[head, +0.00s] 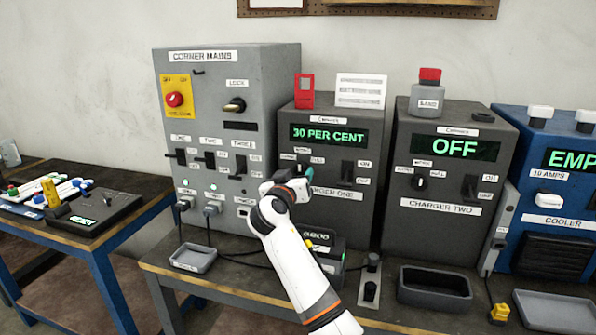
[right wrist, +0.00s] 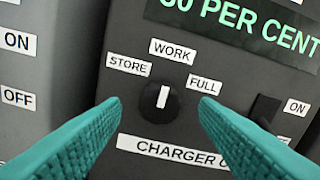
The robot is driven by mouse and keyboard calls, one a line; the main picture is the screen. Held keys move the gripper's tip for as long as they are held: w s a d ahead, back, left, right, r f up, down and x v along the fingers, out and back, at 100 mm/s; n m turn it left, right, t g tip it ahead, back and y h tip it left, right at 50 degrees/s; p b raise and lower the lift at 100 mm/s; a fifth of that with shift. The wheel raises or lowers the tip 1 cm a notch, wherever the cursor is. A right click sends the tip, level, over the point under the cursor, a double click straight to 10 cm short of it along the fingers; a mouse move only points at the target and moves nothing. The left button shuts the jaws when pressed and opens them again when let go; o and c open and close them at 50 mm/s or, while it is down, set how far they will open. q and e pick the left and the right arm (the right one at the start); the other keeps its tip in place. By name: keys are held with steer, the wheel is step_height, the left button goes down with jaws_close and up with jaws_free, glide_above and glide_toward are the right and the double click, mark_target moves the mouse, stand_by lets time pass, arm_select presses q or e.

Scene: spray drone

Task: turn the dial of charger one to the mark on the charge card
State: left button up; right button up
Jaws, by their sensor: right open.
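Charger one (head: 335,215) is a grey box whose green display reads 30 PER CENT. Its dial (right wrist: 161,101) is a round black knob with a white pointer line, seen in the right wrist view. The line points up towards the WORK label, with STORE to the left and FULL to the right. My right gripper (right wrist: 160,103) is open, its teal fingers on either side of the dial with gaps showing. In the head view my right gripper (head: 304,176) hides the dial. A white card with printed lines (head: 361,91) stands on charger one; its text is unreadable here. My left gripper is out of view.
The corner mains box (head: 232,75) stands left of charger one, charger two (head: 450,190), reading OFF, to its right. A black switch (right wrist: 265,108) sits right of the dial. An open dark tray (head: 435,285) and a small grey tray (head: 193,258) lie on the bench.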

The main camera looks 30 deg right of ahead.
steer(key=shift+x, duration=1.05)
steer(key=c, duration=1)
steer(key=shift+o, duration=0.2)
